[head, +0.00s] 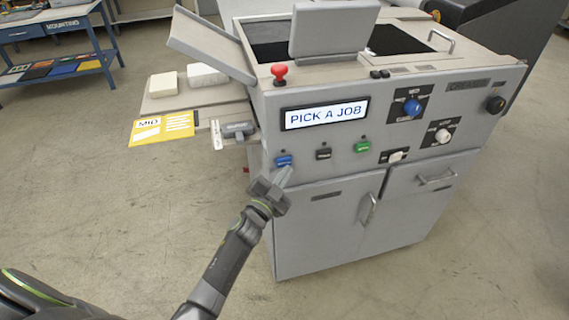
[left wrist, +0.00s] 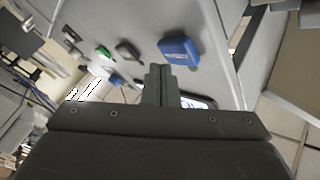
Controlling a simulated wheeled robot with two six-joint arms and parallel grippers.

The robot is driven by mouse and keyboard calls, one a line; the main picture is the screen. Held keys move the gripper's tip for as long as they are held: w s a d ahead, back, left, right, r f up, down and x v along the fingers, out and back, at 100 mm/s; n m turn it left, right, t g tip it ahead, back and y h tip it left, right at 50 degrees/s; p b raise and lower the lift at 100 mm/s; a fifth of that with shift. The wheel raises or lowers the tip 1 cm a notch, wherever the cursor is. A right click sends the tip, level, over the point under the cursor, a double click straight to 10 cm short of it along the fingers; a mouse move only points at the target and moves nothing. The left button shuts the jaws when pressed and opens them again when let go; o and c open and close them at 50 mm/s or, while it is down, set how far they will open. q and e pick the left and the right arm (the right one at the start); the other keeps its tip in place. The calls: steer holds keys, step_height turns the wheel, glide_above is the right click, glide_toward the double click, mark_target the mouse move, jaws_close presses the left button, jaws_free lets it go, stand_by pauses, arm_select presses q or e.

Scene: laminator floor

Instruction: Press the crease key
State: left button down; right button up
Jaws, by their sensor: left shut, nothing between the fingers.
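The machine's front panel (head: 300,152) has a row of keys under its screen (head: 325,113), which reads "PICK A JOB". The keys are a blue key (head: 283,160), a dark key (head: 323,153) and a green key (head: 362,146). Their labels are too small to read, so I cannot tell which is the crease key. My left gripper (head: 284,175) is shut and empty, its tips just below the blue key. In the left wrist view, the blue key (left wrist: 179,50) stands close beside the shut fingertips (left wrist: 158,74); contact is unclear. My right gripper is not in view.
A red knob (head: 279,73) stands on the machine's top left. A blue dial (head: 412,107), a white dial (head: 442,136) and a white switch (head: 397,156) sit right of the keys. A side tray (head: 200,97) holds pale blocks and a yellow card (head: 162,128).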

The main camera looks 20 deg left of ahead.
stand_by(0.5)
arm_select(q)
steer(key=shift+w, duration=0.1)
steer(key=shift+w+a, duration=0.25)
steer(key=shift+w, duration=0.05)
steer(key=shift+w+a, duration=0.15)
steer(key=shift+w, duration=0.05)
stand_by(0.6)
steer(key=shift+s+d, duration=0.4)
steer(key=shift+s, duration=0.2)
